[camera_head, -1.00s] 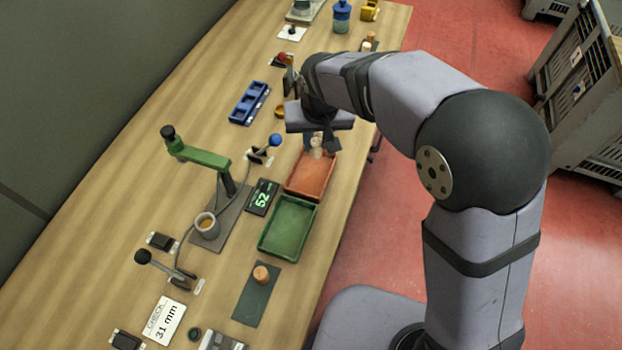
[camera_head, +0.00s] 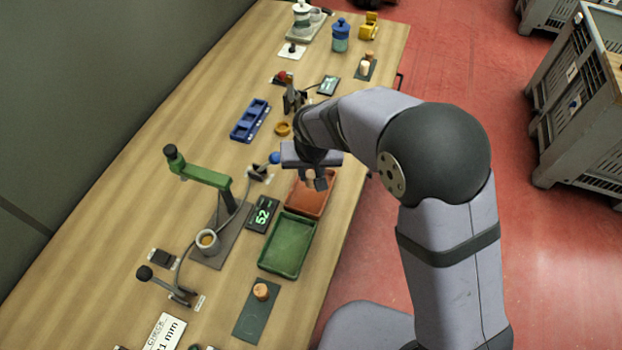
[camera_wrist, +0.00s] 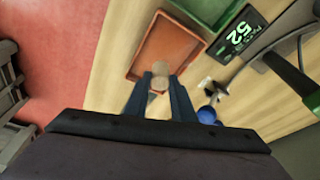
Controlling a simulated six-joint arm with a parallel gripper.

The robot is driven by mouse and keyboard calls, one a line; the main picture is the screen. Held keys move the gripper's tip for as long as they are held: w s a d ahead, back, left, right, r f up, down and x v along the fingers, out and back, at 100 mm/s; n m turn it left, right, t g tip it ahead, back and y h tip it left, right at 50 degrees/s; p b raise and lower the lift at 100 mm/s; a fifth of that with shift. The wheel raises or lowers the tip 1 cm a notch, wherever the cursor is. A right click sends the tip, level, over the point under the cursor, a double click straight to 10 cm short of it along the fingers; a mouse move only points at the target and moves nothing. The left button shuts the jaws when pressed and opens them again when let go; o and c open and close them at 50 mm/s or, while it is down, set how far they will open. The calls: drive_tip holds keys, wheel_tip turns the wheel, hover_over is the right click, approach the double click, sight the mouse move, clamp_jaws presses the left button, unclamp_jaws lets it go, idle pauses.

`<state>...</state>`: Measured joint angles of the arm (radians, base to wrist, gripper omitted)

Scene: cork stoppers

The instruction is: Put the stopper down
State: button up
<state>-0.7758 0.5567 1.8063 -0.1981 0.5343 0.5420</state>
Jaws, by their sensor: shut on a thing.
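My gripper (camera_head: 315,182) hangs over the far end of the orange tray (camera_head: 308,201), fingers pointing down. In the wrist view my gripper (camera_wrist: 160,78) is shut on a pale round cork stopper (camera_wrist: 160,82), which sits between the fingertips. The stopper appears over the near edge of the orange tray (camera_wrist: 190,48) there. In the head view the fingers and wrist largely hide the stopper. I cannot tell its height above the tray. The visible tray floor looks empty.
A green tray (camera_head: 287,246) adjoins the orange one. A display reading 52 (camera_head: 263,214) and a blue-knobbed lever (camera_head: 274,158) stand to the left. Another cork (camera_head: 261,291) stands on a dark mat (camera_head: 246,318). A blue block with compartments (camera_head: 250,121) lies farther back.

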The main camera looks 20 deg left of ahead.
sight(311, 178)
drive_tip(key=shift+f, duration=0.6)
drive_tip(key=shift+f+p, duration=0.55)
drive_tip(key=shift+f, duration=0.7)
drive_tip(key=shift+f, duration=0.1)
drive_tip(key=shift+f, duration=0.15)
drive_tip(key=o, duration=1)
drive_tip(key=shift+v, duration=0.8)
drive_tip(key=b+v, duration=0.2)
drive_tip(key=v, duration=0.9)
drive_tip(key=shift+w+b, duration=0.15)
drive_tip(key=shift+b, duration=0.15)
